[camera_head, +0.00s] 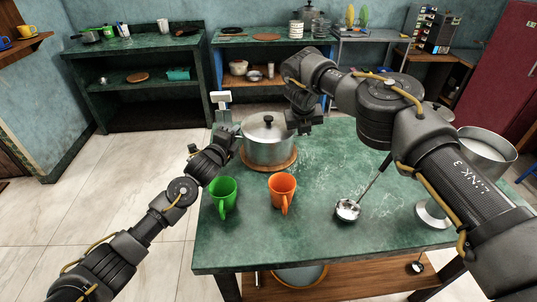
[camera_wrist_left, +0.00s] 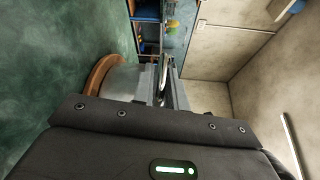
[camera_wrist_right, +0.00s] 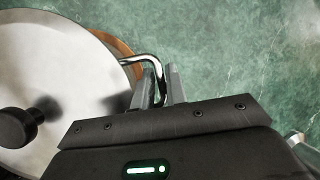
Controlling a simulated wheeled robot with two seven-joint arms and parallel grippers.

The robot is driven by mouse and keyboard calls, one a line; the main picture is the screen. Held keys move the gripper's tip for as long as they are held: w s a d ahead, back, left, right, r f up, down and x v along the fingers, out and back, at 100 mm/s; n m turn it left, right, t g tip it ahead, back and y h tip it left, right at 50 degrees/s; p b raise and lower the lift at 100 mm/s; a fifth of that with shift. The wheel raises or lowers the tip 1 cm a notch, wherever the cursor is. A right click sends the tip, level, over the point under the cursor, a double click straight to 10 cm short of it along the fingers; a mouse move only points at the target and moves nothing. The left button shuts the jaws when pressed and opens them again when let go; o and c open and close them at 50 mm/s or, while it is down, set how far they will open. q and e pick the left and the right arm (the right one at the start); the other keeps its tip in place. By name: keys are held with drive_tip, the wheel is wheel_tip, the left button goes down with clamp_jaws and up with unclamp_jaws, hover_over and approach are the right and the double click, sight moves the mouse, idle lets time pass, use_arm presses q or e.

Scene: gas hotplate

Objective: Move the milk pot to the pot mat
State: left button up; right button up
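The milk pot (camera_head: 268,142), a steel pot with a lid and black knob, stands on the round wooden pot mat (camera_head: 285,165) on the green table. It appears to rest on the mat in the left wrist view (camera_wrist_left: 120,82). My left gripper (camera_head: 226,128) is at the pot's left handle; its fingers are apart with the handle (camera_wrist_left: 163,70) between them. My right gripper (camera_head: 303,122) is at the other side; its fingers are apart around the right handle (camera_wrist_right: 154,66). The handles' contact with the fingers is partly hidden.
A green mug (camera_head: 223,195) and an orange mug (camera_head: 281,190) stand in front of the pot. A ladle (camera_head: 348,209) lies to the right. A large pot (camera_head: 487,155) is at the right, partly behind my right arm. Shelves line the back wall.

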use_arm(q)
drive_tip(key=shift+o, duration=1.4)
drive_tip(key=shift+r, duration=0.15)
use_arm(e)
drive_tip(key=shift+o, duration=1.4)
drive_tip(key=shift+s+r, duration=0.1)
drive_tip(key=shift+r, duration=0.05)
use_arm(q)
drive_tip(key=v, duration=1.2)
drive_tip(key=shift+s, duration=0.1)
use_arm(e)
drive_tip(key=o, duration=0.7)
drive_tip(key=shift+o, duration=0.2)
drive_tip(key=shift+r, duration=0.1)
